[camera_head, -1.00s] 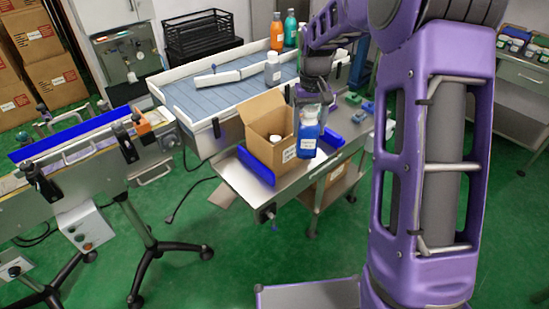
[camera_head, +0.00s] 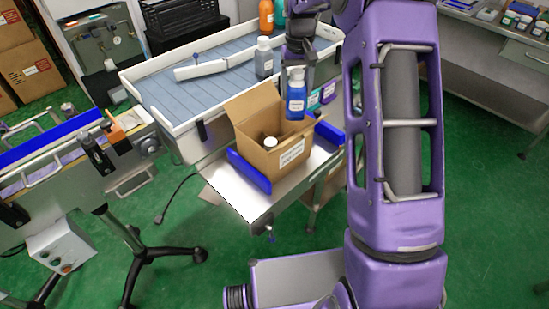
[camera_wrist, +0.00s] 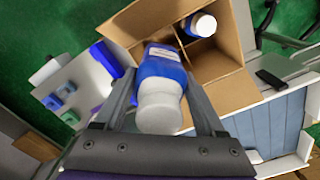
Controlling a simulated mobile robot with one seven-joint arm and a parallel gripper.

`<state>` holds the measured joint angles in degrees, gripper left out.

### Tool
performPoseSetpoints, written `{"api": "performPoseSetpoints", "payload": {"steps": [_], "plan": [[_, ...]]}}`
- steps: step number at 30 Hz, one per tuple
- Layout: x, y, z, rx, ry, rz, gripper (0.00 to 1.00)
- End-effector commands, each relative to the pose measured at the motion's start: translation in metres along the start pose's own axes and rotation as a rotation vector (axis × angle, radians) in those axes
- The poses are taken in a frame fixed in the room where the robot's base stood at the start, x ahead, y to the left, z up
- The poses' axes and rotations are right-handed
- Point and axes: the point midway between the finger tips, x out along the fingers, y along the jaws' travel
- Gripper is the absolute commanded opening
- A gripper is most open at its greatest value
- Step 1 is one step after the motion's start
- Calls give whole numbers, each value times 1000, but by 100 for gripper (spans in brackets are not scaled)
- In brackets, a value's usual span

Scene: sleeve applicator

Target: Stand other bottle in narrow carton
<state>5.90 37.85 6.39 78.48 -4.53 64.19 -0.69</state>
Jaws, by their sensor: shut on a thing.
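My gripper (camera_head: 298,68) is shut on a blue bottle (camera_head: 296,96) with a pale cap, held upright by its upper part. In the wrist view the blue bottle (camera_wrist: 163,68) sits between both fingers. The open cardboard carton (camera_head: 284,158) has a white label and raised flaps. The bottle overlaps its back right edge in the head view; I cannot tell whether its base is inside the rim. A second bottle with a white cap (camera_head: 270,142) stands inside the carton; it also shows in the wrist view (camera_wrist: 201,25), in another part of the divided interior.
The carton stands on a metal table (camera_head: 243,202) between blue guides (camera_head: 249,172). Behind is a blue-grey conveyor tray (camera_head: 185,95) with a grey bottle (camera_head: 264,58); an orange bottle (camera_head: 266,16) stands farther back. Small coloured items lie on the table right of the carton.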

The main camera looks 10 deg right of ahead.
Motion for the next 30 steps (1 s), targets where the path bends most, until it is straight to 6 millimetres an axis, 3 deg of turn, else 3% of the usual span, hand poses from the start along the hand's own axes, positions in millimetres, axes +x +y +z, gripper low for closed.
{"api": "performPoseSetpoints", "payload": {"steps": [8,25,30], "plan": [[6,-1,1,37,5,-2,0],[87,-1,1,39,2,-3,0],[98,-1,0,38,7,-3,0]]}}
